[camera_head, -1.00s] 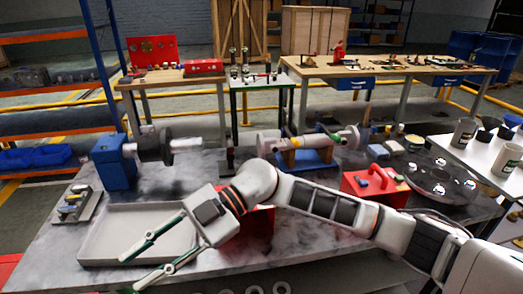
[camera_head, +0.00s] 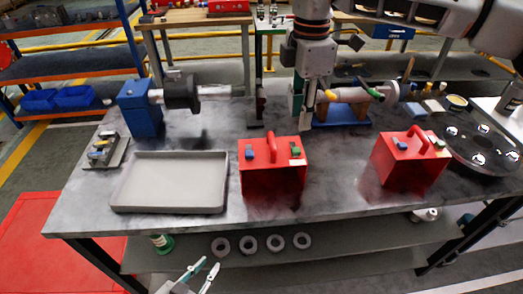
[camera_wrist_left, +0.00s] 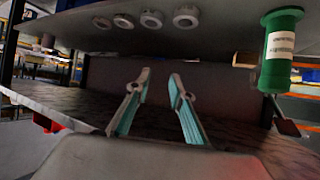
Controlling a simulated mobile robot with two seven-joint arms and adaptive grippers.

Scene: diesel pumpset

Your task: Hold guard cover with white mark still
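Two red box-shaped guard covers with top handles stand on the grey workbench (camera_head: 215,232). The middle guard cover (camera_head: 272,182) has blue and green pieces on top and a small white mark near its right upper edge. The right guard cover (camera_head: 408,165) has coloured pieces on top; I see no clear white mark on it. My left gripper (camera_head: 200,272) is open and empty, low in front of the bench; its spread fingers also show in the left wrist view (camera_wrist_left: 155,100). My right gripper (camera_head: 303,105) points down behind the middle cover, beside the shaft assembly (camera_head: 348,95); its finger gap is unclear.
An empty grey tray (camera_head: 170,180) lies left of the middle cover. A blue motor block (camera_head: 140,108) stands behind it. A round dark tray (camera_head: 480,140) is at the right. Several rings (camera_head: 248,243) and a green spool (camera_head: 162,243) sit on the lower shelf.

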